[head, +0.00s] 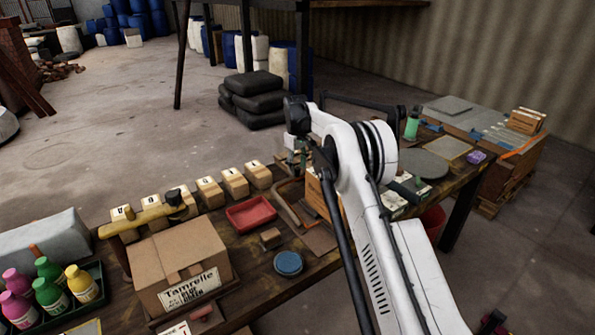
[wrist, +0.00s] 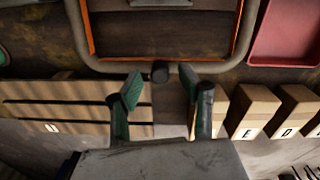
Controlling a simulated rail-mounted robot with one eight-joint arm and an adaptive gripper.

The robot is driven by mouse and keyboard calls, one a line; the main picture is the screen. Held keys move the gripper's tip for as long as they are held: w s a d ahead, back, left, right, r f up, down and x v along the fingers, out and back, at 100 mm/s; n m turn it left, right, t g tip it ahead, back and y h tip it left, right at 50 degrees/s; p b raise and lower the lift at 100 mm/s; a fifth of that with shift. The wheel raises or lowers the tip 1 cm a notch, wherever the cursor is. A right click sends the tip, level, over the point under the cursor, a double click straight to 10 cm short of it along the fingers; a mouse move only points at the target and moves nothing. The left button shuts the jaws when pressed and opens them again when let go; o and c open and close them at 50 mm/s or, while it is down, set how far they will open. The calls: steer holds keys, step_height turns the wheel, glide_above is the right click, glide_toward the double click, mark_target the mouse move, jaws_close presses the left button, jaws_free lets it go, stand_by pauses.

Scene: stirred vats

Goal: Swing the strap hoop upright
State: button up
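The strap hoop (wrist: 75,35) is a bent grey-brown tube around an orange-edged dark panel. In the wrist view it spans the top, with a short dark knob (wrist: 160,72) at the middle of its near bar. In the head view the hoop (head: 283,208) looks low over the table, partly hidden by my arm. My gripper (wrist: 168,92) has its two green-padded fingers spread apart, with the knob just beyond and between the fingertips; I see no contact. In the head view my gripper (head: 298,152) is above the table's far edge, beside the hoop.
A red tray (head: 250,213) lies left of the hoop. Several lettered wooden blocks (head: 208,191) line the far edge. A slatted wooden crate (wrist: 75,108) stands close to my fingers. A cardboard box (head: 180,262) and a blue round tin (head: 288,263) stand nearer.

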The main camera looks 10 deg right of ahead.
steer(key=shift+f, duration=0.95)
jaws_close()
